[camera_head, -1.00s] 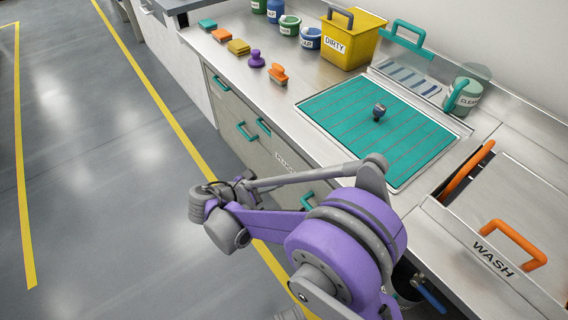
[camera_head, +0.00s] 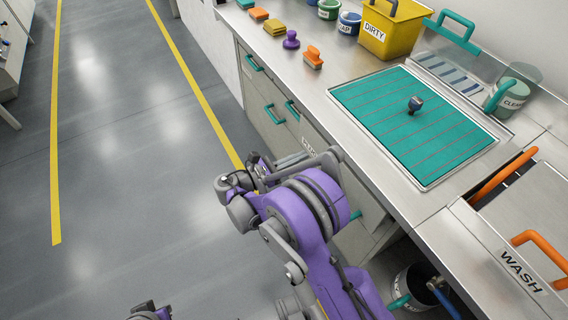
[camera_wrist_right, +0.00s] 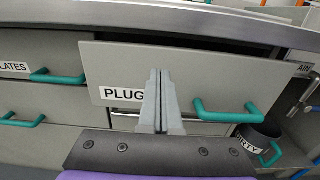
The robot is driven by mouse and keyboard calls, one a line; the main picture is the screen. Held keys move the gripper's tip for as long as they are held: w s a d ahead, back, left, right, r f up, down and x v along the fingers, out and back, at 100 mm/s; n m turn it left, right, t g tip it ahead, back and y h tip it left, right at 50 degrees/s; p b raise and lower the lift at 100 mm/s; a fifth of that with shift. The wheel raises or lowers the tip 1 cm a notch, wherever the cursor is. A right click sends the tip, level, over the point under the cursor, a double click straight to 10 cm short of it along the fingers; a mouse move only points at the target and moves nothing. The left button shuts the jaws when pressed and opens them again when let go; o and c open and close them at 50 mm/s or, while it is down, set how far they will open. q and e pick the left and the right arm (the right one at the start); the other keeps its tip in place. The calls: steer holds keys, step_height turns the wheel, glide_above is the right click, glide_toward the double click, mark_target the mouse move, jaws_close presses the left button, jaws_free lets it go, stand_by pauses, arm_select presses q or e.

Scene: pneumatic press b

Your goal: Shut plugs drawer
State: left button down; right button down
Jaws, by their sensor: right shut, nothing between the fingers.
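The plugs drawer (camera_wrist_right: 225,80) fills the middle of the right wrist view. Its grey front stands out from the cabinet, with a dark gap above it, so it is partly open. Its label reads "PLUG", with the end hidden behind my fingers. Its teal handle (camera_wrist_right: 228,114) is to the right of the fingers. My right gripper (camera_wrist_right: 156,72) is shut and empty, in front of the drawer face; I cannot tell whether it touches. In the head view my right arm hides most of the drawer. A dark part at the bottom left edge (camera_head: 145,308) appears to be my left gripper, mostly cut off.
A drawer labelled "LATES" (camera_wrist_right: 30,55) is to the left. A dark bin marked "DIRTY" (camera_wrist_right: 250,142) stands below right of the drawer. The steel counter (camera_head: 345,125) runs above, with a teal mat (camera_head: 440,140). The floor left of the cabinets is clear.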

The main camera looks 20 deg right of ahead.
mark_target(324, 146)
arm_select(q)
steer(key=shift+w+f+b, duration=0.1)
steer(key=shift+f+b, duration=0.2)
steer(key=shift+f, duration=0.1)
arm_select(e)
steer(key=d, duration=0.5)
steer(key=shift+w+d, duration=0.2)
steer(key=shift+d, duration=0.1)
arm_select(q)
steer(key=shift+f+b, duration=0.4)
steer(key=shift+f, duration=0.05)
arm_select(e)
steer(key=d, duration=0.8)
steer(key=shift+w+d, duration=0.35)
